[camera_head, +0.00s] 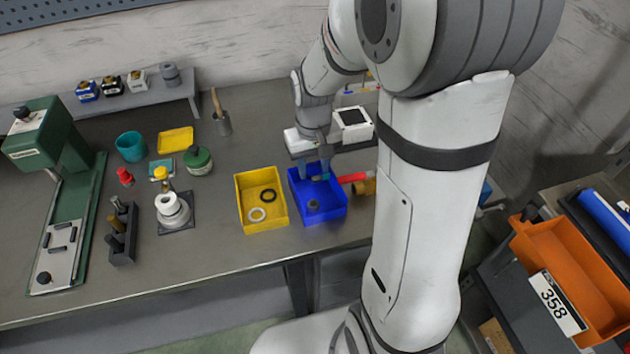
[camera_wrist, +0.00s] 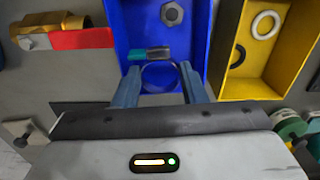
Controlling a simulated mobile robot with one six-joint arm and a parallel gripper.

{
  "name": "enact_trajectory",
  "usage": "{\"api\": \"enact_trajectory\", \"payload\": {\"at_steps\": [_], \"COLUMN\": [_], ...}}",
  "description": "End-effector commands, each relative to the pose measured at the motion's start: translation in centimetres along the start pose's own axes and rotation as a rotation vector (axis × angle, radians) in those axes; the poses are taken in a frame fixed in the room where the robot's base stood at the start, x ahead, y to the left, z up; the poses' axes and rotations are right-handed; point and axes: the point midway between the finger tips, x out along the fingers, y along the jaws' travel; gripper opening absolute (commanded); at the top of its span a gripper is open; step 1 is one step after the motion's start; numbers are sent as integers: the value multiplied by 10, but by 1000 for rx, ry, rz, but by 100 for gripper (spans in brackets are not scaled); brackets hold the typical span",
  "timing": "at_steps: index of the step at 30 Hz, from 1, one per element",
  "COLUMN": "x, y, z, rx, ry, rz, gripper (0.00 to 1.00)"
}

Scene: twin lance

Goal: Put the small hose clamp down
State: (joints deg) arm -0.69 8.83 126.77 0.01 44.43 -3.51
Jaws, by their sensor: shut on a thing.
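The small hose clamp (camera_wrist: 158,62) is a thin ring with a teal screw housing. In the wrist view it sits between the fingertips of my gripper (camera_wrist: 160,70), which is shut on it. The blue bin (camera_wrist: 130,22) is behind and below the clamp. In the head view my gripper (camera_head: 314,169) points down over the back part of the blue bin (camera_head: 331,213). The clamp is small and hard to make out there. A grey hex nut (camera_wrist: 172,14) lies in the blue bin, apart from the clamp. I cannot tell whether the clamp touches the bin floor.
A yellow bin (camera_head: 243,207) with a white ring (camera_head: 257,214) and a black ring (camera_head: 268,196) stands left of the blue bin. A red and brass part (camera_head: 354,178) lies close to its right. A white pedestal piece (camera_head: 171,208) and a green press (camera_head: 55,165) stand farther left.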

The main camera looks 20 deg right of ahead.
Motion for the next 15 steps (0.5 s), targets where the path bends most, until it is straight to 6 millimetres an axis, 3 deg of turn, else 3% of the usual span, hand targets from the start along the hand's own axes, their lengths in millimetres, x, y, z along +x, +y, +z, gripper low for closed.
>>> {"api": "enact_trajectory", "payload": {"at_steps": [12, 15], "x": [51, 55], "y": [1, 1], "z": [0, 0], "rx": [2, 2], "ry": [-3, 1], "rz": [0, 0], "gripper": [16, 16]}}
